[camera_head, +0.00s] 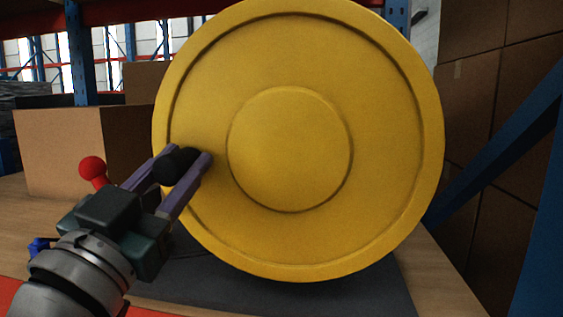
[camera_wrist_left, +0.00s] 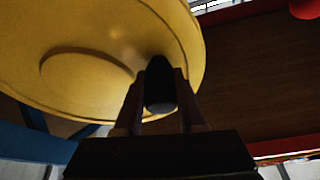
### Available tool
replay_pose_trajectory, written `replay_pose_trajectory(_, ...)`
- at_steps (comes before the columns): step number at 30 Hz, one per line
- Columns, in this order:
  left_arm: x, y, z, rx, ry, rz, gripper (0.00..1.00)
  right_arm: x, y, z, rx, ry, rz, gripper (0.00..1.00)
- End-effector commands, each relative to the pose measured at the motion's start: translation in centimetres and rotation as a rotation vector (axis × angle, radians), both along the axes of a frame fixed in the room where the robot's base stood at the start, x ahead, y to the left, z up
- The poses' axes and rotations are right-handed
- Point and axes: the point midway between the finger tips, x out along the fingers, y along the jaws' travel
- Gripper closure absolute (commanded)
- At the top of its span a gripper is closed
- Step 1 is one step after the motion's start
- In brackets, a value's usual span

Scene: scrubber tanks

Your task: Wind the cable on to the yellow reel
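The large yellow reel (camera_head: 290,150) stands upright, its round face toward me, filling the middle of the head view. It also shows in the left wrist view (camera_wrist_left: 60,40). A black rounded handle (camera_head: 170,167) sits at the reel's left side, in front of its face. My left gripper (camera_head: 188,162) has its two purple fingers on either side of this handle. In the left wrist view the fingers close against the handle (camera_wrist_left: 160,88) from both sides. I cannot make out the cable. My right gripper is not in view.
A dark mat (camera_head: 350,295) lies under the reel on a wooden surface (camera_head: 440,285). A red ball knob (camera_head: 92,168) stands just left of my left gripper. Cardboard boxes (camera_head: 60,150) stand behind on the left, and stacked boxes (camera_head: 480,110) and a blue rack beam (camera_head: 500,140) close the right.

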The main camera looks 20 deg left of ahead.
Motion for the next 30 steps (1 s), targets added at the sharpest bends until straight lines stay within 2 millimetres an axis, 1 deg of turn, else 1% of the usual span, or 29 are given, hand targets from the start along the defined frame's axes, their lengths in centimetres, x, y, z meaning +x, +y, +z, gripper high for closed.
replay_pose_trajectory(1,-0.01,0.02,0.00,0.000,0.000,0.000,0.69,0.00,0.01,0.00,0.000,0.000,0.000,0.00)
replay_pose_trajectory(2,-0.01,0.02,0.00,0.000,0.000,0.000,0.72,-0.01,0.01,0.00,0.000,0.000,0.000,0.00)
replay_pose_trajectory(9,-0.02,0.02,0.00,0.000,0.000,0.001,0.99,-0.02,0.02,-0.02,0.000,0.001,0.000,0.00)
replay_pose_trajectory(30,-0.03,0.02,0.01,0.001,-0.001,0.001,1.00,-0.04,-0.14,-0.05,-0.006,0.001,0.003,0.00)
